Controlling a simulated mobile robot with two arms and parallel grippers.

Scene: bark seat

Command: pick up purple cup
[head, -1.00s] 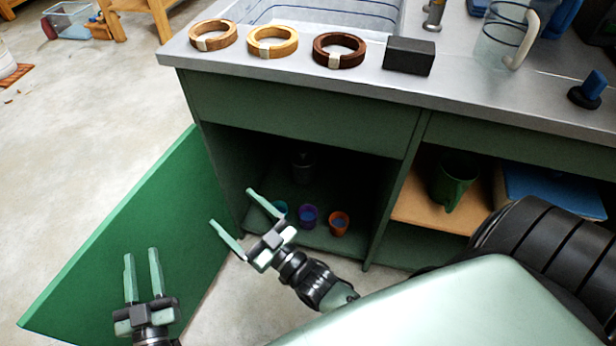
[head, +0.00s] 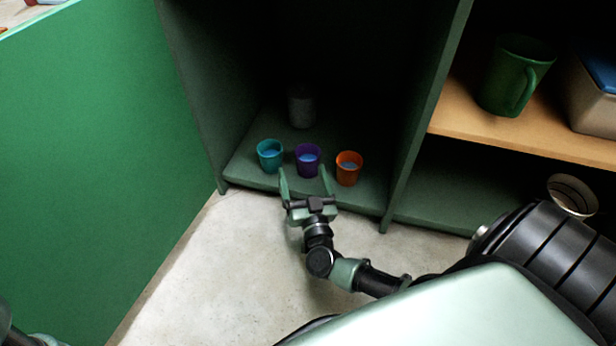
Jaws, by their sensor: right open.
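The purple cup (head: 308,160) stands upright on the cabinet's bottom shelf (head: 270,185), with something blue inside. A teal cup (head: 269,156) stands to its left and an orange cup (head: 349,168) to its right. My right gripper (head: 305,178) is open in front of the purple cup, its fingers pointing into the cabinet. The fingertips lie near the cup's left and right sides; I cannot tell whether they touch it. My left gripper is not clearly in view; only part of my left arm shows at the lower left corner.
A grey canister (head: 301,107) stands behind the cups. The open green door (head: 90,170) is on the left, and a divider (head: 425,120) bounds the compartment on the right. A green mug (head: 513,76) sits on the wooden shelf (head: 465,120). A bowl-like thing (head: 572,195) is below.

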